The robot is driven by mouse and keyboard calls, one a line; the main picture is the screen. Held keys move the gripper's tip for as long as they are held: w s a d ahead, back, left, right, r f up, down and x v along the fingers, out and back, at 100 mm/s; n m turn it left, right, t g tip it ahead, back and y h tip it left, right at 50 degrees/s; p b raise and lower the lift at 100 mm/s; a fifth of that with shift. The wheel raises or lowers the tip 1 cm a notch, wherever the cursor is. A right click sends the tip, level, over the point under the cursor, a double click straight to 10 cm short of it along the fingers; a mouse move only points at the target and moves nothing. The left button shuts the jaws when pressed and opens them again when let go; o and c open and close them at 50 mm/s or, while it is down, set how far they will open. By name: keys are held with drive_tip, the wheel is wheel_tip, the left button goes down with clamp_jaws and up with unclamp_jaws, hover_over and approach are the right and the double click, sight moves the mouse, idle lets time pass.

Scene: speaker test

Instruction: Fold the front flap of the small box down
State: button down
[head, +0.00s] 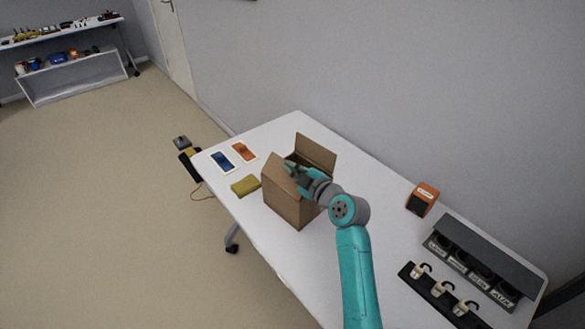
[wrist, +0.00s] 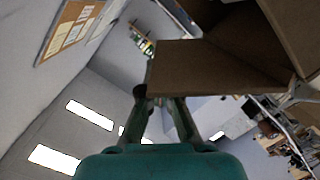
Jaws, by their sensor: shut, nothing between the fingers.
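The small brown cardboard box (head: 287,205) stands upright on the white table. One tall flap (head: 316,152) stands up at its far side. My gripper (head: 291,169) is at the box's open top, over the near part of the opening, shut and empty. My arm hides part of the box's right side and rim. In the wrist view, a brown cardboard panel (wrist: 205,68) lies just beyond my fingertips (wrist: 160,97). I cannot tell whether they touch it, or which flap it is. The front flap cannot be clearly made out in the head view.
A yellow block (head: 245,186) lies left of the box, with blue (head: 222,160) and orange (head: 244,152) cards behind it. An orange device (head: 422,199), a grey rack (head: 480,262) and a black strip with several pale parts (head: 440,289) are at the right. The wall borders the table's far side.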

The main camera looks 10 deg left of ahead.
drive_tip(key=shift+w+d+f+m, duration=0.15)
drive_tip(key=shift+w+d+m, duration=0.1)
drive_tip(key=shift+m, duration=0.25)
drive_tip(key=shift+w+d+f+m+g, duration=0.15)
drive_tip(key=shift+w+f+m+g, duration=0.1)
drive_tip(key=shift+w+m+g, duration=0.2)
drive_tip(key=shift+w+d+f+m+g+y, duration=0.15)
drive_tip(key=shift+w+f+m+g, duration=0.15)
drive_tip(key=shift+m, duration=0.4)
drive_tip(key=shift+w+d+f+m+g+y, duration=0.15)
drive_tip(key=shift+f+m, duration=0.25)
drive_tip(key=shift+m, duration=0.25)
